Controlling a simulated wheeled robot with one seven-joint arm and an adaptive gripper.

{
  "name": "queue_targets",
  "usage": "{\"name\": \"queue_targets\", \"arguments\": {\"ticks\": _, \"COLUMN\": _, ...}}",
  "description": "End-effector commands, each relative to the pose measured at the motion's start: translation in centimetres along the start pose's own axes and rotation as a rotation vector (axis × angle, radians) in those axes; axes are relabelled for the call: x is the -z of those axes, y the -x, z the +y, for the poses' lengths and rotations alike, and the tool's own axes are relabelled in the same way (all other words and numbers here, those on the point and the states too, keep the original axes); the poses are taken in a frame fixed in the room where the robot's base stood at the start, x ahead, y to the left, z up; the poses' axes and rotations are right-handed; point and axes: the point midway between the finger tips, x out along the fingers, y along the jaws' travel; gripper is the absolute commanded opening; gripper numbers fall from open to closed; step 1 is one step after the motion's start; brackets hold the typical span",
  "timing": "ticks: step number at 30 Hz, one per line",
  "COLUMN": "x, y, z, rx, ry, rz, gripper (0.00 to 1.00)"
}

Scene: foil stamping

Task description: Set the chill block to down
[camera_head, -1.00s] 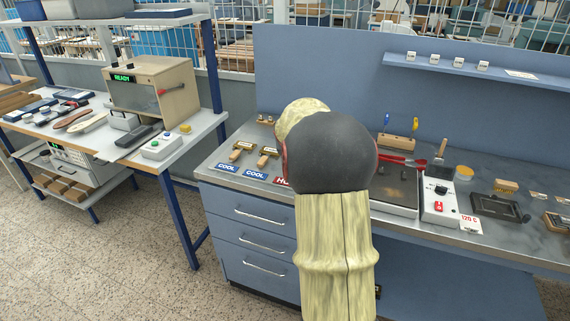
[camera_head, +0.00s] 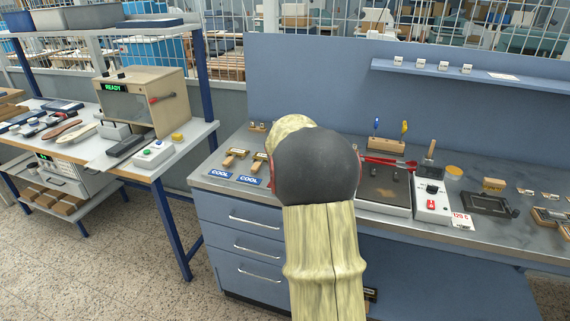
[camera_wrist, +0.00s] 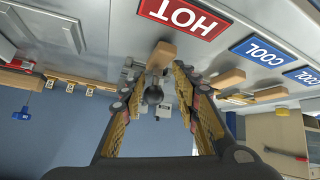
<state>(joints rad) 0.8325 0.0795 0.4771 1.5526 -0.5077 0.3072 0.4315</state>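I cannot tell for sure which thing is the chill block. In the wrist view, my gripper (camera_wrist: 157,78) is open, its two fingers apart. A dark round knob (camera_wrist: 153,95) shows between them, with pale parts beside it; whether a finger touches it is unclear. A wooden handle (camera_wrist: 162,55) lies near the red HOT label (camera_wrist: 186,16), just past the fingertips. Two blue COOL labels (camera_wrist: 257,50) are to the right, with wooden-handled tools by them. In the head view, my own arm hides the gripper and the bench there; COOL labels (camera_head: 219,173) show at its left.
Right of my arm are a hot plate (camera_head: 383,190), red tongs (camera_head: 388,163), a control box with a red switch (camera_head: 431,203) and a dark tray (camera_head: 488,203). A shelf (camera_head: 440,70) runs along the blue back panel. A side bench with a READY box (camera_head: 150,103) stands left.

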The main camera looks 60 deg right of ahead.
Motion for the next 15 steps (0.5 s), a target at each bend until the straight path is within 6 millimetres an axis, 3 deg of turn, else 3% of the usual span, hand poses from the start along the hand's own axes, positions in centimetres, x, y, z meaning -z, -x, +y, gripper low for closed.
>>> {"name": "queue_targets", "arguments": {"ticks": 11, "x": 0.5, "y": 0.3, "z": 0.2, "rx": -0.001, "ry": -0.001, "rz": 0.008, "gripper": 0.38}}
{"name": "queue_targets", "arguments": {"ticks": 15, "x": 0.5, "y": 1.5, "z": 0.2, "rx": -0.001, "ry": -0.001, "rz": 0.010, "gripper": 0.38}}
